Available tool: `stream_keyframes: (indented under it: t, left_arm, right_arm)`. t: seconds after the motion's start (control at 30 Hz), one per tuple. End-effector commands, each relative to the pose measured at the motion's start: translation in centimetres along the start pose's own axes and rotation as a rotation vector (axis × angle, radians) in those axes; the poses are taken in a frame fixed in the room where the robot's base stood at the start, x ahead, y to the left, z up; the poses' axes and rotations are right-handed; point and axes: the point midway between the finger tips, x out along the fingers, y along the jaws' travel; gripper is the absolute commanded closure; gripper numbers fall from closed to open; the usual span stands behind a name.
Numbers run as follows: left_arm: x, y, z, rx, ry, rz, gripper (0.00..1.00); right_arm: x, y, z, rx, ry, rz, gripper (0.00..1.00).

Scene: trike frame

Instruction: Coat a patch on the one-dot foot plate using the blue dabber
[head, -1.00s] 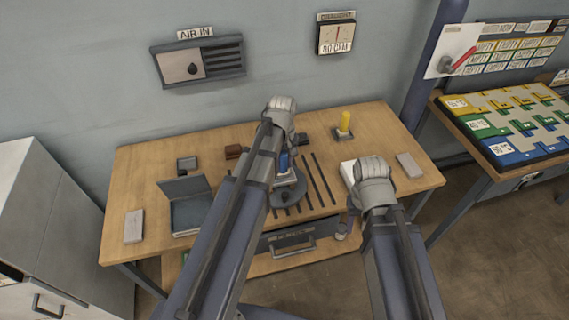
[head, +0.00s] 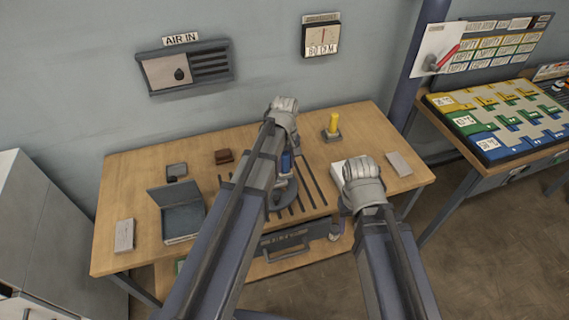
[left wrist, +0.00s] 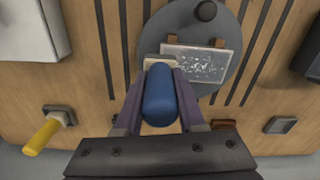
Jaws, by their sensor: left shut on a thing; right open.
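My left gripper (left wrist: 160,97) is shut on the blue dabber (left wrist: 160,95), which also shows in the head view (head: 286,162). The dabber's pale pad end (left wrist: 152,63) is at the left edge of a pale, white-speckled rectangular plate (left wrist: 203,66) in the left wrist view. I cannot tell whether they touch. Brown clips hold this plate on a round grey turntable (left wrist: 187,22). I see no dot mark, so I cannot confirm that it is the one-dot foot plate.
A yellow dabber (head: 333,123) stands in a holder at the back of the wooden bench (head: 135,190). An empty dark holder (head: 176,170), a brown block (head: 224,156) and an open dark case (head: 183,218) are on the left. A black knob (left wrist: 206,10) rises from the turntable.

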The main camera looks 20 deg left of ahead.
Motion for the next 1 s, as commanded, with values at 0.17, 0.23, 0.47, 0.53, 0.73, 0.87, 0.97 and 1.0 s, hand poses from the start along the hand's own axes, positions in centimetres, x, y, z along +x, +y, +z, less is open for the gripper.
stream_keyframes:
  t: [0.17, 0.23, 0.47, 0.53, 0.73, 0.87, 0.97, 1.0]
  left_arm:
    - [0.0, -1.3, -0.1, -0.002, 0.000, -0.002, 1.00]
    - [-0.1, -1.9, -0.2, -0.003, 0.000, -0.002, 1.00]
    - [-0.2, -3.7, -0.5, -0.002, 0.000, -0.001, 1.00]
    - [-0.2, -3.9, -0.6, -0.002, 0.000, -0.001, 1.00]
    - [-0.2, -3.9, -0.6, -0.001, 0.000, -0.001, 1.00]
    - [-0.4, -3.8, -0.6, 0.000, 0.000, -0.001, 1.00]
    - [-1.1, -3.8, -0.6, 0.000, 0.000, -0.001, 1.00]
    - [-1.4, -3.8, -0.6, 0.000, 0.000, -0.001, 1.00]
  right_arm:
    - [0.0, 0.0, 0.0, 0.000, 0.000, 0.000, 0.47]
    - [-0.1, 0.0, 0.0, 0.000, 0.000, 0.000, 0.47]
    - [-0.2, 0.0, 0.0, 0.000, 0.000, 0.000, 0.47]
    - [-0.2, 0.0, 0.0, 0.000, 0.000, 0.000, 0.47]
    - [-0.2, 0.0, 0.0, 0.000, 0.000, 0.000, 0.47]
    - [-0.4, 0.0, 0.0, 0.000, 0.000, 0.000, 0.47]
    - [-1.1, 0.1, 0.1, 0.000, 0.000, 0.000, 0.47]
    - [-1.4, 0.1, 0.1, 0.000, 0.000, 0.000, 0.47]
